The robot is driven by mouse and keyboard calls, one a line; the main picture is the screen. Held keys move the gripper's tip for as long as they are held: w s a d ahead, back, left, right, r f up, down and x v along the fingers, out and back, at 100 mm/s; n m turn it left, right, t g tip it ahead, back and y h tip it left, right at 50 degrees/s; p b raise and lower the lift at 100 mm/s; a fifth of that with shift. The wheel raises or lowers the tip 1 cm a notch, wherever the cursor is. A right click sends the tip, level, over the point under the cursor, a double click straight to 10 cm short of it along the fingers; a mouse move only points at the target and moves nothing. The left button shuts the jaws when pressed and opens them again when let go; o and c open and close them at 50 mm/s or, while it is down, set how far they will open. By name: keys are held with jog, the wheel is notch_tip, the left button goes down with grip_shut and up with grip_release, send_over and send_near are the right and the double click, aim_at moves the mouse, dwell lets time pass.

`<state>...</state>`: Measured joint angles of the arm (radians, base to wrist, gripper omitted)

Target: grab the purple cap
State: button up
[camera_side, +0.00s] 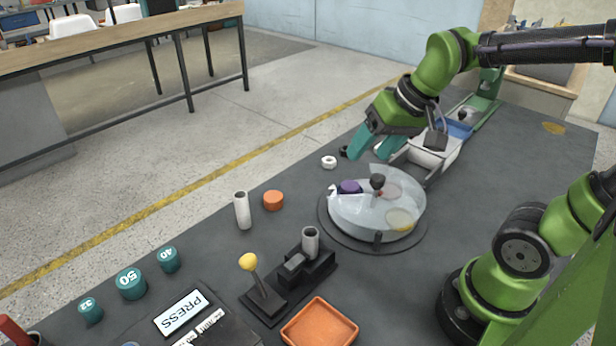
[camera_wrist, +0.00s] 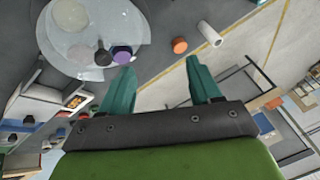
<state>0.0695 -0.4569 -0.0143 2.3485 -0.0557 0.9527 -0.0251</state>
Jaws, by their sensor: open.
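The purple cap (camera_side: 349,187) lies in the round dish (camera_side: 345,228), near its left back rim, seen at the clear cover. A dark knob (camera_side: 377,181) stands at the middle of the cover, just right of the cap. In the wrist view the purple cap (camera_wrist: 122,54) shows at the dish's edge, close to the tip of the left finger. My gripper (camera_side: 364,147) is open and empty, raised behind the dish and above the cap. Its two teal fingers also show spread apart in the wrist view (camera_wrist: 160,75).
A white tube (camera_side: 242,210) and an orange cap (camera_side: 273,200) stand left of the dish. A white nut (camera_side: 329,162) lies behind it. A yellow-knobbed lever (camera_side: 249,263), an orange tray (camera_side: 320,325) and numbered teal weights (camera_side: 131,284) are in front. A grey bin (camera_side: 432,154) stands behind right.

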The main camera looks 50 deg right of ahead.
jog(key=w+d+f+g+h, duration=0.1)
jog(key=w+d+f+g, duration=0.35)
jog(key=w+d, duration=0.5)
jog(key=n, duration=0.2)
send_over(351, 186)
jog(key=shift+g, duration=0.35)
jog(key=f, duration=0.9)
jog(key=shift+s+a+f, duration=0.1)
jog(key=shift+a+f, duration=0.1)
jog(key=shift+f, duration=0.05)
jog(key=shift+d+f, duration=0.2)
jog(key=shift+f, duration=2.6)
jog(key=c, duration=0.7)
jog(key=shift+c, duration=0.2)
